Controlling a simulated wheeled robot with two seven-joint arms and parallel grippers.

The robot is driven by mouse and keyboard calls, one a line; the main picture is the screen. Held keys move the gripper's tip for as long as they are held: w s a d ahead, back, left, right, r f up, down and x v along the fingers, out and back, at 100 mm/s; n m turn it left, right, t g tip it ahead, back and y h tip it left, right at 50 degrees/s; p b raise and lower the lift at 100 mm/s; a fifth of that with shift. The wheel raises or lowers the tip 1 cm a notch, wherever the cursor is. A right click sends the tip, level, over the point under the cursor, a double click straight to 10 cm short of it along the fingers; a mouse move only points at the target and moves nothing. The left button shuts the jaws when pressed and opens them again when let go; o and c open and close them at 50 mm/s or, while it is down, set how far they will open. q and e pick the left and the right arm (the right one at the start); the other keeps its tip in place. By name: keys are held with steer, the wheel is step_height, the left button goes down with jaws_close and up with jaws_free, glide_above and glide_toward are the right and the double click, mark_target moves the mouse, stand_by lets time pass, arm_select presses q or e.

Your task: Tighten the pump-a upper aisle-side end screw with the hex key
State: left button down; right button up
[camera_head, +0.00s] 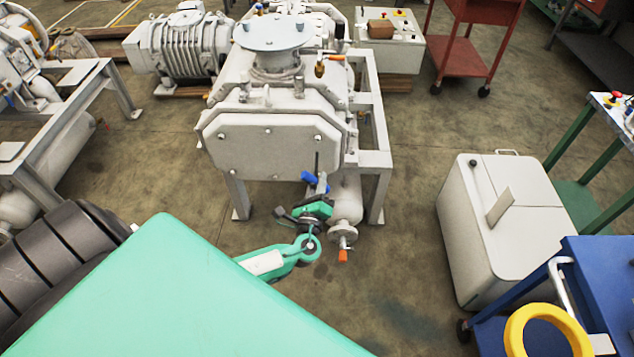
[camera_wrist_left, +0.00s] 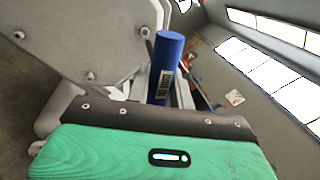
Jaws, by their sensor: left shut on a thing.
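The white pump's flat end plate (camera_head: 270,150) faces me, with several screws around its edge. One screw (camera_head: 318,137) is at its upper right. I cannot tell for certain which screw is the named one. My left gripper (camera_head: 318,192) is below the plate's right side, shut on the hex key's blue handle (camera_head: 309,179). The key's thin dark shaft rises in front of the plate toward that screw; contact at its tip cannot be told. In the left wrist view the blue handle (camera_wrist_left: 167,60) stands up beyond my wrist, with the end plate (camera_wrist_left: 80,35) to its left. My right gripper is out of view.
The pump stands on a grey steel frame (camera_head: 378,160). A pipe with an orange-tipped valve (camera_head: 343,254) is just right of my left gripper. A white cabinet (camera_head: 470,240) and a blue cart (camera_head: 600,290) with a yellow ring (camera_head: 515,330) are at right. Floor between is clear.

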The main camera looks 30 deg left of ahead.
arm_select(q)
steer(key=shift+s+f+b, duration=0.1)
steer(key=shift+f+b, duration=0.05)
steer(key=shift+b, duration=0.2)
steer(key=shift+w+a, duration=0.3)
steer(key=shift+w, duration=0.3)
steer(key=shift+w+a+b, duration=0.4)
steer(key=shift+w+b, duration=0.1)
steer(key=shift+w, duration=0.15)
steer(key=shift+b+x, duration=0.4)
steer(key=shift+x, duration=0.4)
steer(key=shift+w+a, duration=0.35)
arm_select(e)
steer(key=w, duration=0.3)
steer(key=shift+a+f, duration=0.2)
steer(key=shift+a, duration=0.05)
arm_select(q)
steer(key=shift+w, duration=0.1)
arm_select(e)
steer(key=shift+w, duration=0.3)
arm_select(q)
steer(key=shift+b, duration=0.3)
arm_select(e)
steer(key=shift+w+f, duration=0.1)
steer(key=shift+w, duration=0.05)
